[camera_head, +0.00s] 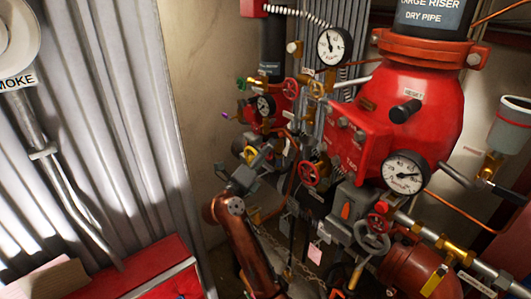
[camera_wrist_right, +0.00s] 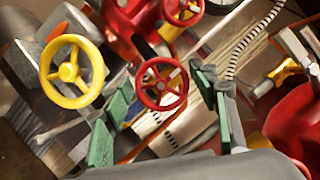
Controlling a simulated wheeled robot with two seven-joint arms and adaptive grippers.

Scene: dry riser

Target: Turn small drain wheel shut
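Several small handwheels show on the riser pipework, and I cannot tell from a label which is the drain wheel. In the right wrist view a small red wheel (camera_wrist_right: 163,84) lies ahead, between the green-padded fingertips of my right gripper (camera_wrist_right: 166,95). The fingers are apart, and I see no clear contact. A yellow wheel (camera_wrist_right: 72,71) is left of the fingers. My left gripper is not in view.
The large red riser valve (camera_head: 420,100) with pressure gauges (camera_head: 405,172) fills the right side. A grey wheel (camera_head: 371,237) and a red wheel (camera_head: 378,221) sit low there. A hanging chain and copper pipes crowd the middle. A red case (camera_head: 145,270) stands lower left by corrugated wall (camera_head: 120,110).

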